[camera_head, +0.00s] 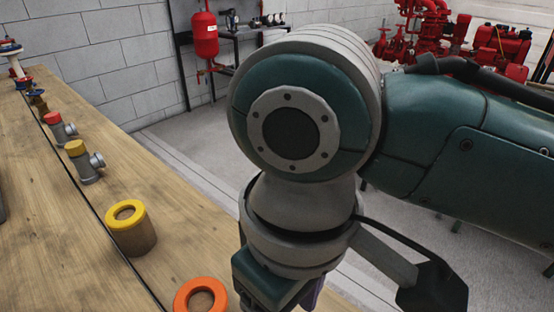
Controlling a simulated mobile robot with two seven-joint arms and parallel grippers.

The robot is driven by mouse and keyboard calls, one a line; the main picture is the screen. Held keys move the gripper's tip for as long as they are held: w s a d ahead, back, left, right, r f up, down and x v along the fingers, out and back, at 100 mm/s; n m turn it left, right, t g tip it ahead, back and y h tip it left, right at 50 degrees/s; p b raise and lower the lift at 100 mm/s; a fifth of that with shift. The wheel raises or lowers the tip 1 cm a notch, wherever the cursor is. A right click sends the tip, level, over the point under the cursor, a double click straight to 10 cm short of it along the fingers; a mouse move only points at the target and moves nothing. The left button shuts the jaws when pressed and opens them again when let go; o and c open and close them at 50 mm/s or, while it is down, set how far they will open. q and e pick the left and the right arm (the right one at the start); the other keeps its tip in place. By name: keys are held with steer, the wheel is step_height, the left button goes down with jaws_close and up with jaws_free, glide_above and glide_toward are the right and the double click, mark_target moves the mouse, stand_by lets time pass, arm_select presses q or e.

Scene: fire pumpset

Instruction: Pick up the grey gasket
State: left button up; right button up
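I cannot make out a grey gasket in the head view; it may be hidden behind my arm or lie outside the picture. A small dark grey piece (2,208) shows at the left edge, too cut off to identify. My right arm comes in from the right and fills the middle. Its wrist points down beside the wooden bench's right edge. The lower end of this arm (268,284) is cut by the bottom edge, and its fingertips do not show. My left gripper is not in view.
On the wooden bench (60,250) stand a yellow-topped cylinder (131,240), an orange ring (186,294), a yellow-capped pipe fitting (84,163) and a red-capped fitting (60,130). A red tank (205,36) and red pumps (425,35) stand behind. Bare bench lies at left.

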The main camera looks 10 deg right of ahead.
steer(key=f, duration=0.1)
steer(key=f+b, duration=0.1)
steer(key=f, duration=0.3)
steer(key=shift+w+d, duration=0.15)
steer(key=shift+d, duration=0.1)
steer(key=f, duration=0.1)
steer(key=f+b, duration=0.1)
steer(key=f, duration=0.3)
steer(key=shift+d+b, duration=0.4)
steer(key=shift+c, duration=0.3)
jaws_close()
